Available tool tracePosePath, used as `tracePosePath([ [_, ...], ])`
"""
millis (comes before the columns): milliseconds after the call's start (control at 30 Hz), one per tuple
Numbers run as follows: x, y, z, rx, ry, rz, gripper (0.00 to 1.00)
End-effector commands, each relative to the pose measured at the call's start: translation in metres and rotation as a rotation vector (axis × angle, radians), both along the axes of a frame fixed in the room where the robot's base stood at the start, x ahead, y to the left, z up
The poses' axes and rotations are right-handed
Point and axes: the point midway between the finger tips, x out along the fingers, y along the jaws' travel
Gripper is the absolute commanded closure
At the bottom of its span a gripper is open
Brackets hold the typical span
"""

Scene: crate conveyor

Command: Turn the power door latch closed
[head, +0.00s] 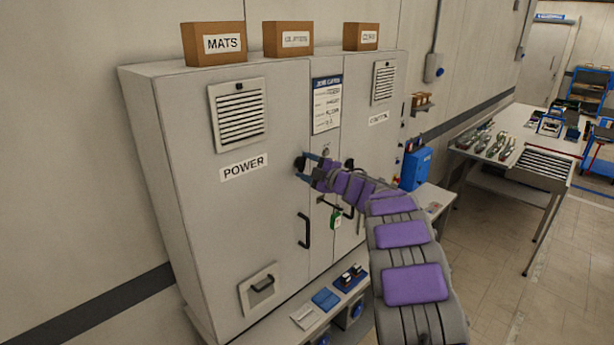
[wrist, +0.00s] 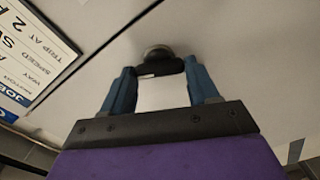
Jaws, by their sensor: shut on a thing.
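The power door (head: 225,215) is the left grey cabinet door with the POWER label, and it looks closed. Its latch (head: 300,163) is a dark knob near the door's right edge. In the wrist view the latch (wrist: 158,62) is a black handle on a round metal base, lying roughly crosswise between my fingers. My gripper (head: 305,167) is at the latch, with its blue fingers on either side. In the wrist view my gripper (wrist: 160,80) is shut on the latch. The fingertips partly hide the handle's ends.
A black door handle (head: 304,230) is below the latch. A green tag (head: 336,218) hangs by the right door. A shelf with small items (head: 338,292) runs along the cabinet's front. A blue box (head: 414,168) is at the right. Floor (head: 490,290) is clear at the right.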

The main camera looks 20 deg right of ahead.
Motion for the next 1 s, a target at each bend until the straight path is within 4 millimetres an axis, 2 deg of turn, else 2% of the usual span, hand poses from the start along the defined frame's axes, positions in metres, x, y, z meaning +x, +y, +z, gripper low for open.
tracePosePath([
  [33, -0.0005, -0.0014, -0.0067, -0.041, -0.011, -0.002, 0.71],
  [500, 0.0001, 0.0005, -0.0069, -0.324, -0.112, 0.002, 0.71],
  [1000, 0.0004, 0.0005, -0.0080, -0.385, -0.129, 0.002, 0.71],
])
